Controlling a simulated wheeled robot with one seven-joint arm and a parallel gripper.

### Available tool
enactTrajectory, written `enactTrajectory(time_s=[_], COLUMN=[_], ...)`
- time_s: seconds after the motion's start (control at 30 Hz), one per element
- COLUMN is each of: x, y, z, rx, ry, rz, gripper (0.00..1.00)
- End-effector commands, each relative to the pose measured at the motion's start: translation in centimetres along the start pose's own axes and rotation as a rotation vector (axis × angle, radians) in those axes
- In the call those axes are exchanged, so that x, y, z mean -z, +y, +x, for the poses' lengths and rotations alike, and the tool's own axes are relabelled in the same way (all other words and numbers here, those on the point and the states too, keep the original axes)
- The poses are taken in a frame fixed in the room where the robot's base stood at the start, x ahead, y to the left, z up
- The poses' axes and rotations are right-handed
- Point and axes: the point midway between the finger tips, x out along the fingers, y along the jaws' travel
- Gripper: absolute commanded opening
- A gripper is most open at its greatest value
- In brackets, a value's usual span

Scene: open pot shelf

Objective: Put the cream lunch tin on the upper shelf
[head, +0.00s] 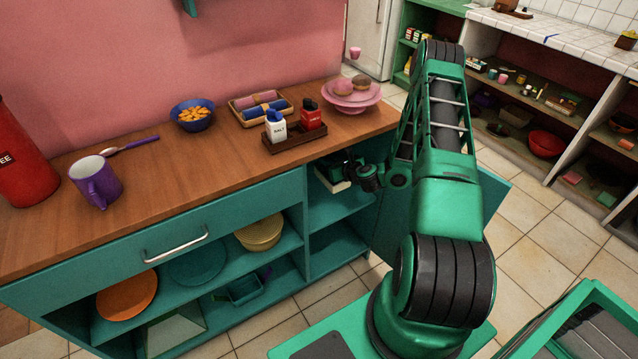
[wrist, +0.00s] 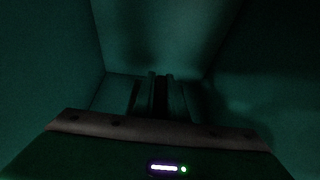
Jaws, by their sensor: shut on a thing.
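My gripper (head: 345,168) reaches into the upper space of the cabinet's right-hand compartment, over the upper shelf (head: 340,205). It is shut on the cream lunch tin (head: 331,183), of which only a pale strip shows below the gripper in the head view. Whether the tin touches the shelf cannot be told. In the wrist view my gripper's fingers (wrist: 160,90) show dimly at the centre, between dark teal cabinet walls. The tin cannot be made out there.
An open teal door (head: 495,195) stands right of the compartment, beside my arm. The left compartment holds an orange plate (head: 127,295), a teal plate (head: 198,263) and a yellow round dish (head: 260,234). The countertop above carries a salt-and-pepper stand (head: 295,138) and a pink cake stand (head: 352,100).

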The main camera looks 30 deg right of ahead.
Motion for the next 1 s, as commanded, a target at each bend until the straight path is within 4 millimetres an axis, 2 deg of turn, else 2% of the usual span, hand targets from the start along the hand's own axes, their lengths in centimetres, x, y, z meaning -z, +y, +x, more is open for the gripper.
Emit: enactTrajectory(time_s=[0.2, 0.47, 0.7, 1.0], x=[3.2, 4.7, 7.6, 8.0], y=[0.9, 1.2, 1.4, 1.4], z=[1.6, 2.4, 3.6, 3.8], rx=[-0.010, -0.014, -0.015, -0.015], ry=[0.001, 0.000, 0.000, -0.001], rz=[0.000, -0.004, -0.004, -0.005], gripper=[0.00, 0.00, 0.00, 0.00])
